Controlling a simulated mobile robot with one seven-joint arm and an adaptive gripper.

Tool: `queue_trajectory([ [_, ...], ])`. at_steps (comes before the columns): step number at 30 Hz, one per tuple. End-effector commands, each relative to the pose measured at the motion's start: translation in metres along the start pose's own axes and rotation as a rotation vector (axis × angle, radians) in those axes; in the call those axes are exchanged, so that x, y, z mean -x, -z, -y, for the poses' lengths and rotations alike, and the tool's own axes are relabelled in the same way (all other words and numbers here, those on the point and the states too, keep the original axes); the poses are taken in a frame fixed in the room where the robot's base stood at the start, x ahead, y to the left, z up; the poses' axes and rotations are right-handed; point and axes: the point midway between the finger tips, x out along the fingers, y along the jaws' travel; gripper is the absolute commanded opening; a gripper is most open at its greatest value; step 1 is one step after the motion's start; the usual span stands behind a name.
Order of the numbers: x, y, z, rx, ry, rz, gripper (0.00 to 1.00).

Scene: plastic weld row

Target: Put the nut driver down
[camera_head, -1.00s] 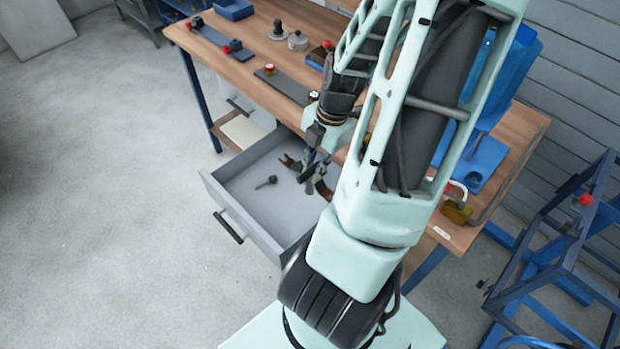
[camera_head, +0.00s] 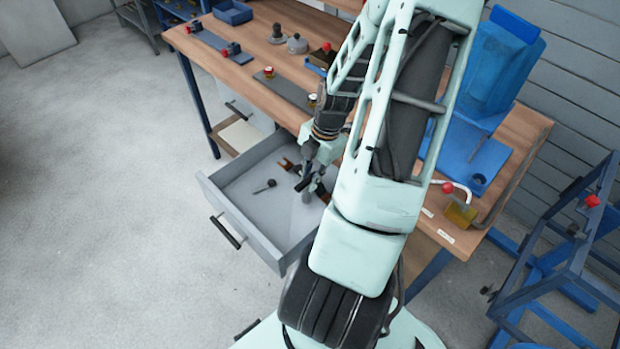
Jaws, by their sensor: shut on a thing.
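My gripper (camera_head: 306,178) points down over the open grey drawer (camera_head: 226,203) of the workbench. It is shut on a slim dark tool (camera_head: 303,185), which I take for the nut driver. The gripper and arm hide part of the tool, and I cannot tell whether it touches the drawer floor. A small dark tool with a round end (camera_head: 264,187) lies loose on the drawer floor, left of my gripper and apart from it.
The wooden bench top (camera_head: 225,72) is behind the drawer, with dark strips, small fixtures and a blue bin (camera_head: 233,12). A blue machine (camera_head: 496,70) and a padlock-like yellow thing (camera_head: 461,214) are at the right. A blue frame (camera_head: 540,262) stands further right. The drawer's left part is mostly clear.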

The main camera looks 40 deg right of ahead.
Motion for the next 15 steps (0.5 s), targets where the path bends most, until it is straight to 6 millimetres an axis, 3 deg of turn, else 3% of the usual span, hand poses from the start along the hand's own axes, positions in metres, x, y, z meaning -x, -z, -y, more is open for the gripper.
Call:
queue_trajectory([
  [2, -0.0030, -0.0003, 0.0004, 0.000, 0.000, -0.001, 0.00],
  [3, -0.0036, -0.0004, 0.0004, 0.000, 0.000, 0.000, 0.15],
  [8, -0.0028, -0.0003, 0.0004, 0.000, 0.000, 0.000, 0.32],
  [15, -0.0024, -0.0002, 0.0003, 0.000, 0.000, 0.000, 0.32],
])
